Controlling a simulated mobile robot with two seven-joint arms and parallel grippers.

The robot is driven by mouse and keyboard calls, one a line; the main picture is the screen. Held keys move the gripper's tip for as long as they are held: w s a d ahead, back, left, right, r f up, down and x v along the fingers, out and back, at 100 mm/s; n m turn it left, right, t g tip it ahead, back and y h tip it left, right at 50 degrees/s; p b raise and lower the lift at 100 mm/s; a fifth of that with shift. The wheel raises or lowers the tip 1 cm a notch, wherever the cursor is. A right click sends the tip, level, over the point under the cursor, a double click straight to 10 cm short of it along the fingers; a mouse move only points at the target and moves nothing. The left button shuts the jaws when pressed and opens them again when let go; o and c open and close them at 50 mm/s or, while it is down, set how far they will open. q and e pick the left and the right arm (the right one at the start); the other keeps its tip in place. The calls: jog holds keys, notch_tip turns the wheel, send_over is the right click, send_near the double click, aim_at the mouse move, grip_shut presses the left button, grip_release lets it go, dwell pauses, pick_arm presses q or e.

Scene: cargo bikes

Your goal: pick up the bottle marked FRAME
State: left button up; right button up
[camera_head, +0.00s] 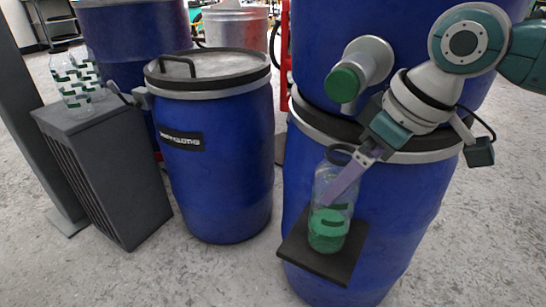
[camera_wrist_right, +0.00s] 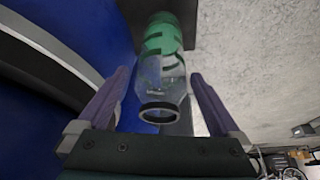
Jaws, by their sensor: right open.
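A clear bottle with green marks and a green lower part (camera_head: 328,232) stands on a small dark shelf (camera_head: 345,262) on the front of the right blue barrel. Its label cannot be read. My right gripper (camera_head: 333,192) is open at the bottle, with one purple finger in front of its upper part in the head view. In the right wrist view, the bottle (camera_wrist_right: 161,72) lies between the two spread purple fingers (camera_wrist_right: 160,78), its dark-ringed mouth toward the palm. I see a gap on each side. My left gripper is not in view.
Clear bottles with green marks (camera_head: 76,80) stand on a dark grey box (camera_head: 100,115) at the left. A lidded blue barrel (camera_head: 220,170) stands in the middle. A grey spout with a green cap (camera_head: 343,84) juts out above the shelf. Speckled floor (camera_head: 190,270) is clear in front.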

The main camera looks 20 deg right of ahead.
jog(key=b+x, duration=0.2)
jog(key=x, duration=0.2)
jog(key=shift+a+f+b, duration=0.2)
jog(key=shift+f+b, duration=0.05)
jog(key=shift+b, duration=0.05)
jog(key=shift+c, duration=0.2)
jog(key=c, duration=1.4)
jog(key=shift+c, duration=0.2)
jog(key=shift+r, duration=0.15)
